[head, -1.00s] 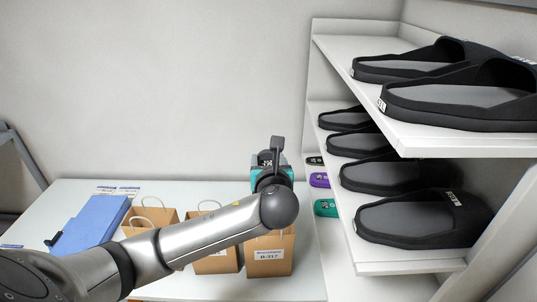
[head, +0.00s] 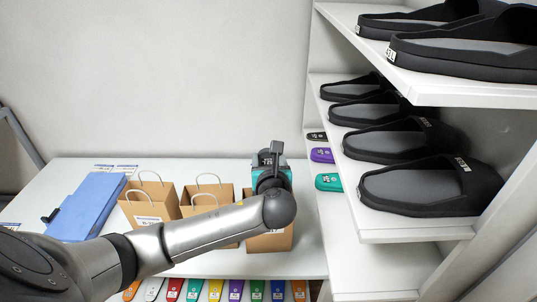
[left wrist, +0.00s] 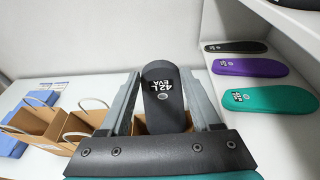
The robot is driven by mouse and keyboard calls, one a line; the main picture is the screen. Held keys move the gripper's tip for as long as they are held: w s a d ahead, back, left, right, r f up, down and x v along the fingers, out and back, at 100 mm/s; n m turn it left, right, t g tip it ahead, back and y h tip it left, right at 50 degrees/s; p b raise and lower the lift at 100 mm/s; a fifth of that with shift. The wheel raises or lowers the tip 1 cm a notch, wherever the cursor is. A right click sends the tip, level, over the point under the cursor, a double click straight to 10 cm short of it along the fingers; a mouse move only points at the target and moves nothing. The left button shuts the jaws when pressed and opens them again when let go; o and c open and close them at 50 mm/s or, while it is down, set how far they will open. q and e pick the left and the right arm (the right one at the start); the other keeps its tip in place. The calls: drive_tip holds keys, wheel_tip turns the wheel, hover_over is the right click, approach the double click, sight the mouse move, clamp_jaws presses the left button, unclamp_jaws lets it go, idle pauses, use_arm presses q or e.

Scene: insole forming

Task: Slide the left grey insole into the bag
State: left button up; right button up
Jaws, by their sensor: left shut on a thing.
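My left gripper (head: 272,150) is above the rightmost paper bag (head: 268,242) on the table and hides much of that bag's top. It is shut on a dark grey insole (left wrist: 163,80), which shows between the two fingers in the left wrist view with a white "42 L EVA" label. Brown bag walls (left wrist: 140,127) show at both sides of the insole's lower end. I cannot tell whether that end is inside the bag or above it. My right gripper is not in view.
Two more handled bags (head: 150,207) (head: 208,197) stand to the left, beside a blue case (head: 88,205). A shelf (head: 440,92) with black slippers stands at right. Black, purple and green insoles (head: 329,182) lie beside it. Several coloured insoles (head: 236,290) line the front.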

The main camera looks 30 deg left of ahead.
use_arm(q)
drive_tip(key=shift+f+b, duration=0.95)
drive_tip(key=shift+f, duration=1.2)
drive_tip(key=o, duration=1.4)
drive_tip(key=v, duration=1.5)
drive_tip(key=shift+p, duration=0.45)
drive_tip(key=shift+f, duration=0.1)
